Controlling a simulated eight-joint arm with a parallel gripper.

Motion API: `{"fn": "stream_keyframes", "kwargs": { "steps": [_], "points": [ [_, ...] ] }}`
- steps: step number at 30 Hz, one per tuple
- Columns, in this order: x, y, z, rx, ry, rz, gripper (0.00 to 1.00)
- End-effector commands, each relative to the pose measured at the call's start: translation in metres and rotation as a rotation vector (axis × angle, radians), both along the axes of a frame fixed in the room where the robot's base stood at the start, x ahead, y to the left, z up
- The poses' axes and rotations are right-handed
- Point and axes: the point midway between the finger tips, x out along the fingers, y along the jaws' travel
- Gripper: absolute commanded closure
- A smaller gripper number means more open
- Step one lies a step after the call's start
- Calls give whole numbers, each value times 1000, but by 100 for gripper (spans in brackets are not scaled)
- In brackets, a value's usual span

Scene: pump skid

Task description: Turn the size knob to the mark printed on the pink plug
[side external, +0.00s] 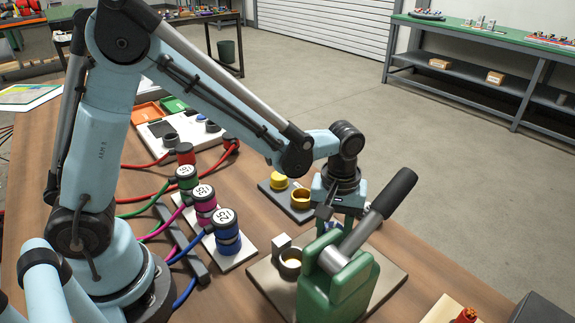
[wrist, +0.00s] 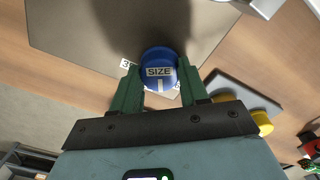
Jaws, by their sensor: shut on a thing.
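The blue size knob (wrist: 157,62) shows in the wrist view, its SIZE label upright and a white pointer line below it. My gripper (wrist: 160,78) has its two green fingers closed on either side of the knob. A printed 3 (wrist: 125,63) shows left of the knob; another mark at its lower right is mostly covered by a finger. In the side view the pink plug (side external: 205,209) stands in a row of plugs, with a white top label too small to read surely. My gripper (side external: 336,213) is behind the green lever press there, and the knob is hidden.
The green press (side external: 345,285) with its black-handled lever stands close in front of my gripper. A blue plug (side external: 228,241) and a green plug (side external: 187,181) flank the pink one. A plate with yellow and brass cups (side external: 301,197) lies behind my gripper.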

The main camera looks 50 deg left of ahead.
Motion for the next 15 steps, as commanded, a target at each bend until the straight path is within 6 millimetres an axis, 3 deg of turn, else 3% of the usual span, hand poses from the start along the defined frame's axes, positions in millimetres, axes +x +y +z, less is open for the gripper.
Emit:
{"fn": "stream_keyframes", "kwargs": {
  "steps": [8, 15],
  "points": [
    [0, 0, 0, 0, 1, -51, 87],
    [0, 0, 0, 0, 2, -201, 87]
  ]
}}
